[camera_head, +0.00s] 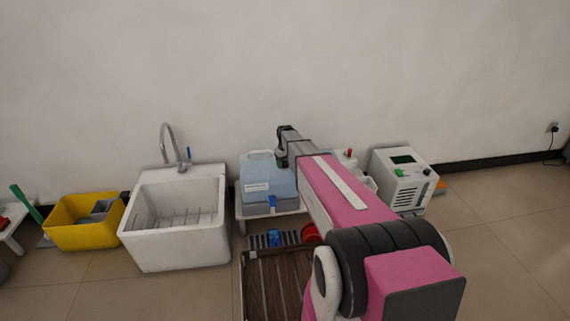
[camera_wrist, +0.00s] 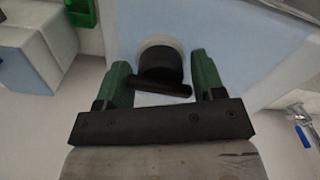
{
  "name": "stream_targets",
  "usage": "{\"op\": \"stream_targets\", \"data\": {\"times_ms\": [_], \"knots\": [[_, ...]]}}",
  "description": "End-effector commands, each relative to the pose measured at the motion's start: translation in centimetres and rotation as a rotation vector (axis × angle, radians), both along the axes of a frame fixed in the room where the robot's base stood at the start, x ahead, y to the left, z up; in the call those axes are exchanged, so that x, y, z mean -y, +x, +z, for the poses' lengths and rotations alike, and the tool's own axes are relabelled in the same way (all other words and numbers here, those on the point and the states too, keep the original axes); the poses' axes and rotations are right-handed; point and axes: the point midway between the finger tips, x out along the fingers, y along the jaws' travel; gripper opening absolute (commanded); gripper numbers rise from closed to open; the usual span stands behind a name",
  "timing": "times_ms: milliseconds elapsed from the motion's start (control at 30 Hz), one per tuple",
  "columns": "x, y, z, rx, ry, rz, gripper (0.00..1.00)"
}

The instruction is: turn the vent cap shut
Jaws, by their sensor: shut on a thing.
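The vent cap (camera_wrist: 160,62) is round and black with a bar-shaped handle, set in a pale ring on a light blue surface. In the wrist view my gripper (camera_wrist: 161,72) has its two green fingers on either side of the cap, shut on it. The bar lies nearly level in that view, tilted slightly. In the head view my gripper (camera_head: 283,160) is at the blue-grey box (camera_head: 262,181), which stands on a white stand. The cap cannot be made out there, and my arm covers part of the box's right side.
A white sink (camera_head: 178,222) with a tap stands left of the box, and a yellow bin (camera_head: 84,222) beyond it. A white machine (camera_head: 402,182) with a dark screen stands right. A slatted brown surface (camera_head: 270,285) is in front. Open floor lies at the right.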

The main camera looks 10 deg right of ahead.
Motion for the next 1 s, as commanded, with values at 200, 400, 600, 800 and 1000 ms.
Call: {"op": "stream_targets", "data": {"times_ms": [200, 400, 600, 800, 1000], "knots": [[0.05, -0.04, -0.05, -0.002, -0.001, 0.076, 0.39], [0.05, -0.04, -0.05, -0.002, -0.001, 0.102, 0.39], [0.05, -0.04, -0.05, -0.002, -0.001, 0.105, 0.39], [0.04, -0.03, -0.05, -0.001, 0.000, 0.105, 0.69], [0.04, -0.02, -0.03, -0.001, 0.000, 0.104, 0.72]]}}
